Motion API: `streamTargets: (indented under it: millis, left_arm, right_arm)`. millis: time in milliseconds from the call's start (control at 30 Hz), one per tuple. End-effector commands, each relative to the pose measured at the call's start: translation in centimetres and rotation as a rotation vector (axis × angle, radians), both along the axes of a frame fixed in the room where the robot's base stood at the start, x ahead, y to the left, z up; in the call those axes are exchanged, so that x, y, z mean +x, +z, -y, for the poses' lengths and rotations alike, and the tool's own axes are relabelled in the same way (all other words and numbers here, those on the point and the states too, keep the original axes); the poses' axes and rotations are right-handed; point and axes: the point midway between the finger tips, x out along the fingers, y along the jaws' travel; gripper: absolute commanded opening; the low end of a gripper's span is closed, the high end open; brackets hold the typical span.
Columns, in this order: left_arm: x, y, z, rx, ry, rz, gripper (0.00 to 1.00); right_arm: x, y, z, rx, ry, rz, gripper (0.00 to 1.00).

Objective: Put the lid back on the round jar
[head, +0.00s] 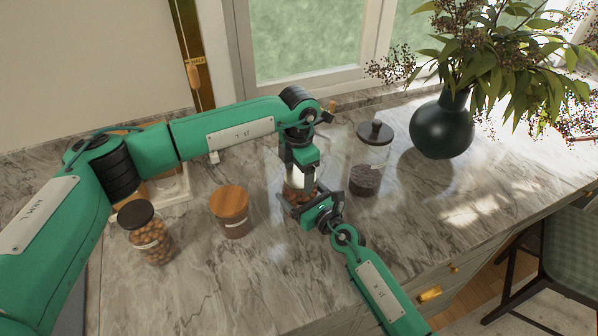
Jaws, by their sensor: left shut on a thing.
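The round jar (292,191) is clear glass with brown contents low down, and it stands on the marble counter near the middle of the head view. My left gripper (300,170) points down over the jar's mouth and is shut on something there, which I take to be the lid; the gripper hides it. I cannot tell whether the lid touches the rim. My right gripper (306,202) reaches in from the front right, its dark fingers spread around the jar's lower part. I cannot tell whether they press on the glass.
A jar with a wooden lid (231,201) and a dark-lidded jar of nuts (150,238) stand to the left. A tall glass jar with a dark lid (372,160) stands close on the right. A dark green vase (443,126) with foliage is farther right. The front counter is clear.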

Motion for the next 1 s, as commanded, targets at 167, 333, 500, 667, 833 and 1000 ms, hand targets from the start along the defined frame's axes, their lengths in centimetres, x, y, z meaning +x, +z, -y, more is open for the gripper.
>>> streamTargets:
  millis: [167, 333, 500, 667, 833, 1000]
  left_arm:
    - [0.18, 0.09, -0.07, 0.000, -0.290, 0.002, 0.53]
    - [0.30, 0.05, -0.11, 0.001, -0.568, 0.001, 0.53]
    - [0.45, 0.07, -0.09, 0.000, -0.846, 0.002, 0.53]
    - [0.57, 0.04, -0.06, 0.001, -1.108, 0.002, 0.53]
    - [0.65, 0.02, 0.03, 0.001, -1.386, 0.001, 0.53]
    - [0.73, 0.01, 0.15, 0.001, -1.665, 0.001, 0.53]
  right_arm:
    - [0.01, -0.11, 0.06, -0.001, -0.001, -0.002, 0.22]
    - [0.00, -0.12, 0.06, -0.001, -0.001, -0.002, 0.22]
    - [0.00, -0.12, 0.07, -0.001, -0.001, -0.002, 0.22]
    - [0.01, -0.13, 0.08, -0.001, -0.001, -0.002, 0.22]
    - [0.01, -0.13, 0.09, -0.001, -0.001, -0.002, 0.22]
    - [0.01, -0.14, 0.09, -0.001, -0.001, -0.002, 0.22]
